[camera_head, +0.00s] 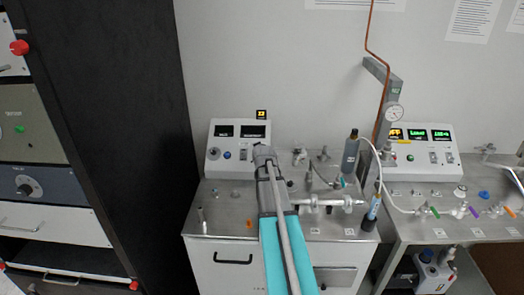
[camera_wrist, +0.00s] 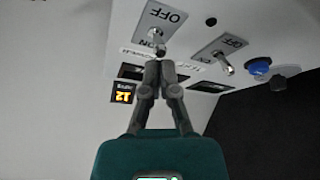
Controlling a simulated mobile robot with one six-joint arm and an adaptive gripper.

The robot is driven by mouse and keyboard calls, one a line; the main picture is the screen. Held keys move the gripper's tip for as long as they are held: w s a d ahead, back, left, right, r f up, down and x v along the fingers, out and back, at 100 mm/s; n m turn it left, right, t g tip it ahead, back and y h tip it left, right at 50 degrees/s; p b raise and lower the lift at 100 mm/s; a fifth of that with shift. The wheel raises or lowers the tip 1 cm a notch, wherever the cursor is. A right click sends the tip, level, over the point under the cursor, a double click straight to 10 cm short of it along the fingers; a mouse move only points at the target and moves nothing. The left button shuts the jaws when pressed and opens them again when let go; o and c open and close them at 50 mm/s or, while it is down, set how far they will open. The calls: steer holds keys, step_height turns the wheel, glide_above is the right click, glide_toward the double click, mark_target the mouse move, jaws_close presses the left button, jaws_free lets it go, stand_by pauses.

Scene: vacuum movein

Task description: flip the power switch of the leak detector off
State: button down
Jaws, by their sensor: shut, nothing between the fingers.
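A white sloped console (camera_head: 214,163) stands on the left bench, with two dark displays and a row of controls. I cannot read its name. In the wrist view, a metal toggle switch (camera_wrist: 157,37) sits on a grey ON/OFF plate (camera_wrist: 160,16), with the lettering upside down. Its lever tip shows near the ON lettering. My gripper (camera_wrist: 160,66) is shut and empty, its fingertips just below this toggle in the picture. I cannot tell whether they touch it. In the head view my gripper (camera_head: 264,152) hides the console's right part.
A second toggle (camera_wrist: 226,66) and a blue knob (camera_wrist: 258,68) are beside the first toggle. A small yellow display (camera_head: 262,114) is above the console. Pipe fittings (camera_head: 325,203) and a grey bottle (camera_head: 350,157) stand right of my arm. A dark cabinet (camera_head: 130,100) is on the left.

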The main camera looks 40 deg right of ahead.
steer(key=shift+s+a+r, duration=0.1)
steer(key=shift+s+a, duration=0.25)
steer(key=shift+s, duration=0.1)
steer(key=shift+a, duration=0.1)
